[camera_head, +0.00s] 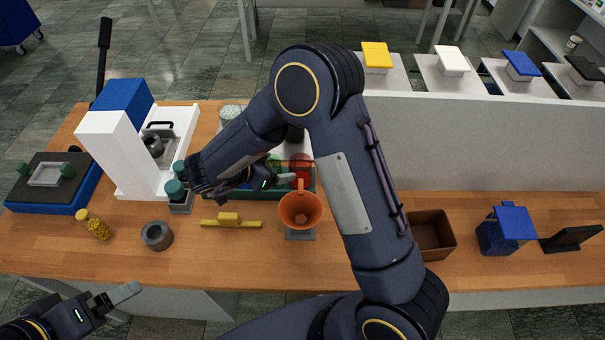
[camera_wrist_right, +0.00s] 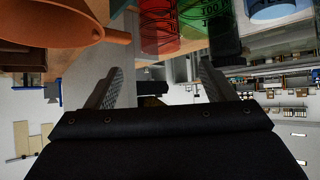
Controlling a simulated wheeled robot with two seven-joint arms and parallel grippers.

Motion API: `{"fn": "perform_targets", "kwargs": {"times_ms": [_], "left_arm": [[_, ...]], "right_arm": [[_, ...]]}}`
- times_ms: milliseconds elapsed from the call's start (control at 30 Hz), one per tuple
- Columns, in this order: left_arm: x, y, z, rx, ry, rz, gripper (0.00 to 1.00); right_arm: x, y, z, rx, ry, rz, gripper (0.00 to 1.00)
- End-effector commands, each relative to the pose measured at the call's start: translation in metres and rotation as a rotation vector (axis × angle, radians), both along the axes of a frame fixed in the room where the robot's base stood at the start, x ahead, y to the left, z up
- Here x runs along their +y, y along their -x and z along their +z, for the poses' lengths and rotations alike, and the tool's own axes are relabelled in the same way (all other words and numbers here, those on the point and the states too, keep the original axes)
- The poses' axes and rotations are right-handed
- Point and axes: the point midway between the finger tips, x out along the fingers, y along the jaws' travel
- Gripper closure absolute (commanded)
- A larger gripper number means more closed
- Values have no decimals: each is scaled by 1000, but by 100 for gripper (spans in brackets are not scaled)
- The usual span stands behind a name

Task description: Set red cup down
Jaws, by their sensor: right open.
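The red cup (camera_head: 301,165) stands in a dark green tray (camera_head: 309,190) behind the orange funnel, beside a green cup (camera_head: 274,163). My right gripper (camera_head: 285,179) is in front of the tray, close to the red cup. In the right wrist view the right gripper (camera_wrist_right: 157,76) has its fingers wide apart with nothing between them. The red cup (camera_wrist_right: 160,34) shows beyond the fingertips there, apart from them. My left gripper (camera_head: 122,296) is low at the left, off the table's front edge; its opening is unclear.
An orange funnel (camera_head: 300,212) on a stand is just right of my right gripper. A brown box (camera_head: 431,235) is at right.

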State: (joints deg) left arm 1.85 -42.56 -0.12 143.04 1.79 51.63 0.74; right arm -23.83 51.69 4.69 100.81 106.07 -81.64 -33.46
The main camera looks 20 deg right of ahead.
Motion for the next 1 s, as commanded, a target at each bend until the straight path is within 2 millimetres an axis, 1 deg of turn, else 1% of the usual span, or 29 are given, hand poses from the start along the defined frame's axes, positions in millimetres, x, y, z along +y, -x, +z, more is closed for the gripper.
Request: {"fn": "perform_targets", "kwargs": {"times_ms": [67, 167, 267, 300, 333, 367, 400, 467, 500, 567, 600, 667, 700, 767, 800, 867, 900, 1000], "left_arm": [[0, 0, 0, 0, 0, 0, 11], [0, 0, 0, 0, 0, 0, 11], [0, 0, 0, 0, 0, 0, 11], [0, 0, 0, 0, 0, 0, 11], [0, 0, 0, 0, 0, 0, 11], [0, 0, 0, 0, 0, 0, 11], [0, 0, 0, 0, 0, 0, 11], [0, 0, 0, 0, 0, 0, 11], [0, 0, 0, 0, 0, 0, 11], [0, 0, 0, 0, 0, 0, 11], [0, 0, 0, 0, 0, 0, 11], [0, 0, 0, 0, 0, 0, 11], [0, 0, 0, 0, 0, 0, 11], [0, 0, 0, 0, 0, 0, 11], [0, 0, 0, 0, 0, 0, 11], [0, 0, 0, 0, 0, 0, 11], [0, 0, 0, 0, 0, 0, 11], [0, 0, 0, 0, 0, 0, 11]], "right_arm": [[-1, -3, 4, -17, -13, 7, 23], [-7, -22, 19, -108, -85, 58, 23], [-16, -53, 57, -279, -222, 181, 23], [-19, -65, 77, -356, -285, 252, 23], [-20, -71, 94, -411, -332, 312, 23], [-21, -74, 112, -461, -377, 375, 23], [-20, -75, 134, -515, -431, 466, 23], [-19, -67, 165, -574, -500, 601, 23], [-17, -57, 183, -595, -538, 694, 23], [-15, -33, 204, -599, -581, 829, 23], [-13, -13, 213, -583, -604, 915, 23], [-11, 22, 219, -532, -625, 1034, 23], [-11, 48, 218, -480, -633, 1102, 23], [-13, 88, 209, -384, -637, 1181, 23], [-16, 114, 201, -311, -636, 1219, 23], [-23, 150, 184, -199, -630, 1250, 23], [-28, 171, 174, -129, -625, 1258, 23], [-40, 212, 151, 14, -616, 1252, 23]]}}
